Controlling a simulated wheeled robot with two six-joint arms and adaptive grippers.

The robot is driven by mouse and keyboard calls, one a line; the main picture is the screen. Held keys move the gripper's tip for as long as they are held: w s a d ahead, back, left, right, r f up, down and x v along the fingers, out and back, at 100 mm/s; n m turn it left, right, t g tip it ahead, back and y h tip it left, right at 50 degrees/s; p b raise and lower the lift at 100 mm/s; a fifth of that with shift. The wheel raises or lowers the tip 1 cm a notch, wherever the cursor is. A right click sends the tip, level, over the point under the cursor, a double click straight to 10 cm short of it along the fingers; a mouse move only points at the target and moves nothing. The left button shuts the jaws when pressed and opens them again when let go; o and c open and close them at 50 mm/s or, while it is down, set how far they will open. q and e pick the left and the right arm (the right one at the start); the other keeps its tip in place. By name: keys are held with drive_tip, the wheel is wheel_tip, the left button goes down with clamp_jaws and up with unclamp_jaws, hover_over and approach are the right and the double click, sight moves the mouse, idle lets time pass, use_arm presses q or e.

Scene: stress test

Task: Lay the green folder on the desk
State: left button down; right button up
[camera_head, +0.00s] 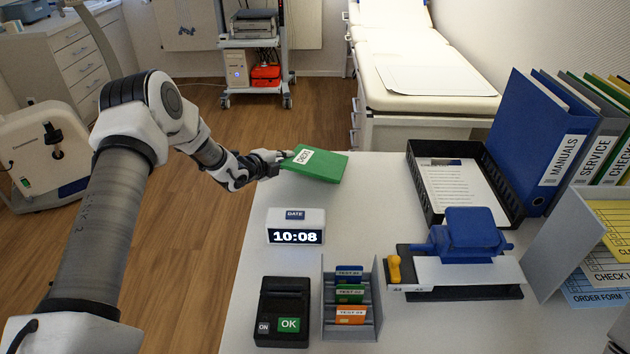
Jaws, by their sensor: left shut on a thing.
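The green folder (322,168) with a white label is at the far left corner of the desk (380,195). My left gripper (284,156) is shut on the folder's left edge, at the label end. The folder looks roughly flat and slightly tilted, its right part over the desk top. I cannot tell whether its underside touches the desk. The left arm reaches in from the left, beyond the desk's left edge. My right gripper is not in view.
A clock (296,227) reading 10:08 stands nearer on the desk. A black tray (417,190) with papers, blue binder (535,140), blue punch (468,235), card rack (350,300) and black OK device (284,312) occupy the desk. Clear surface lies between folder and tray.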

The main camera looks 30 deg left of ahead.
use_arm(q)
drive_tip(key=c, duration=1.4)
unclamp_jaws()
drive_tip(key=shift+r, duration=0.1)
drive_tip(key=shift+s+a+r+p, duration=0.1)
drive_tip(key=shift+s+r+p, duration=0.1)
drive_tip(key=shift+s+p, duration=0.15)
drive_tip(key=d+p+v, duration=0.1)
drive_tip(key=p+v, duration=0.3)
drive_tip(key=v, duration=0.3)
drive_tip(key=shift+a, duration=0.5)
drive_tip(key=shift+s+f, duration=0.1)
